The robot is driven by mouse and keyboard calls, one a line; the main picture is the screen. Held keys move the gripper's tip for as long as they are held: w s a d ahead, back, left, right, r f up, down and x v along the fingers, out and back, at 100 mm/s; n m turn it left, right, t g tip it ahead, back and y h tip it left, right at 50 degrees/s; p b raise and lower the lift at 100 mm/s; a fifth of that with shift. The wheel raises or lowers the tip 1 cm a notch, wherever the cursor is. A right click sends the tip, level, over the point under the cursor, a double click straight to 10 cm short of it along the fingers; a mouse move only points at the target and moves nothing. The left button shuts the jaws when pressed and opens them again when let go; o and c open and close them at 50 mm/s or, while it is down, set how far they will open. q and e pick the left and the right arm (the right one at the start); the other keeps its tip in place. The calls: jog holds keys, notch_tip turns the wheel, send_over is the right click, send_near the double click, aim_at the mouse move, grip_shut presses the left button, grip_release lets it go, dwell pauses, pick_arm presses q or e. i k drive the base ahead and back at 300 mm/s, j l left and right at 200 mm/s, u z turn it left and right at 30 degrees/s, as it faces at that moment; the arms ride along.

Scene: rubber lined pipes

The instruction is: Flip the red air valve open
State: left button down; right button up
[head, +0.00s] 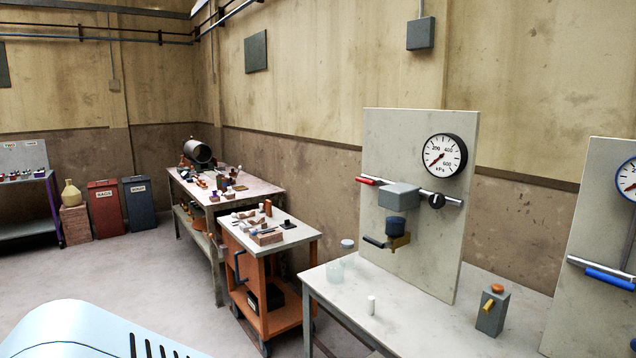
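The red air valve handle (367,181) is a short red lever at the left end of a silver pipe on a pale upright panel (420,130). It lies roughly along the pipe line. A grey box (399,196) is on the pipe to the right of the red handle. A round pressure gauge (445,156) marked kPa is above the pipe, with its red needle toward the lower left. Neither of my grippers is in view.
A second panel (590,235) with a blue handle (609,279) is at right. An orange cart (275,318) stands left of the table. Open floor lies at left.

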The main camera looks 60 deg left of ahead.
aim_at(365, 181)
jog(key=u, duration=1.45)
jog(key=i+u, duration=0.15)
jog(key=i, duration=0.35)
